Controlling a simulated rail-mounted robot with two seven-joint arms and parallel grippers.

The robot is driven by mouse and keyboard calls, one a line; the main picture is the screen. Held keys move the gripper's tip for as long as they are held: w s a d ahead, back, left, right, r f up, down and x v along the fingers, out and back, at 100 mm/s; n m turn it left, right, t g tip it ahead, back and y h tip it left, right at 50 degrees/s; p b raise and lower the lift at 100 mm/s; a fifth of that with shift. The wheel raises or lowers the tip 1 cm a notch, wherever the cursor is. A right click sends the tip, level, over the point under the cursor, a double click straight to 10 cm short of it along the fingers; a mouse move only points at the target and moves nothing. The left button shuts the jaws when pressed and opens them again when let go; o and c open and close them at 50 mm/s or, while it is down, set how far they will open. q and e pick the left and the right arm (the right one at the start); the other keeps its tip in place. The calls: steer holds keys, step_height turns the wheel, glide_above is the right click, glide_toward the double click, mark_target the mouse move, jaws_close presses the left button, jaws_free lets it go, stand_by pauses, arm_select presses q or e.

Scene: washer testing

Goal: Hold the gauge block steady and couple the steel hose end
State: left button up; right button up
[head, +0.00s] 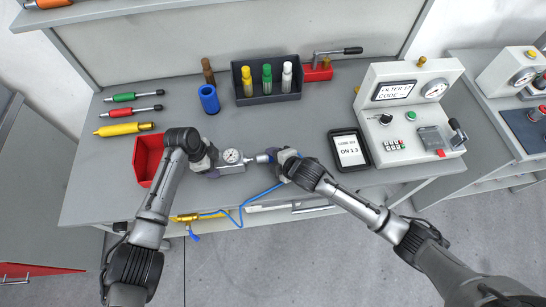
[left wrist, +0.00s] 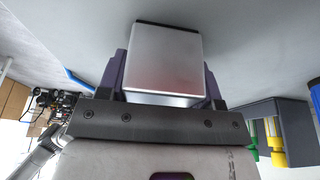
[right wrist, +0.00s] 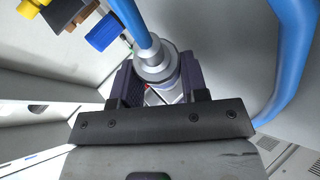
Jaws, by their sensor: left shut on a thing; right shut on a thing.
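The gauge block (head: 232,168), a small silver block with a round dial, is at the table's front edge in the head view. My left gripper (head: 213,162) is shut on its left side; in the left wrist view the silver block (left wrist: 165,60) sits between the two fingers. My right gripper (head: 274,156) is shut on the steel hose end (head: 261,158), which points left at the block's right side. The hose end (right wrist: 157,66) with its blue hose also shows in the right wrist view. Hose end and block port look very close; I cannot tell whether they are joined.
A red bin (head: 147,158) is left of my left gripper. A black tablet (head: 349,149) and a test panel (head: 410,115) stand right. A dark rack (head: 267,97) of bottles stands behind.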

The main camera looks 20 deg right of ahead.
mark_target(263, 160)
steer(key=shift+w+a, duration=0.15)
steer(key=shift+a, duration=0.45)
steer(key=shift+w+a, duration=0.1)
steer(key=shift+a, duration=0.25)
steer(key=shift+w+a, duration=0.1)
steer(key=shift+a, duration=0.2)
steer(key=shift+a, duration=0.4)
steer(key=o, duration=1.1)
steer(key=shift+d, duration=0.1)
steer(key=shift+c, duration=0.2)
steer(key=shift+o, duration=0.2)
steer(key=shift+f, duration=0.1)
steer(key=shift+f, duration=0.1)
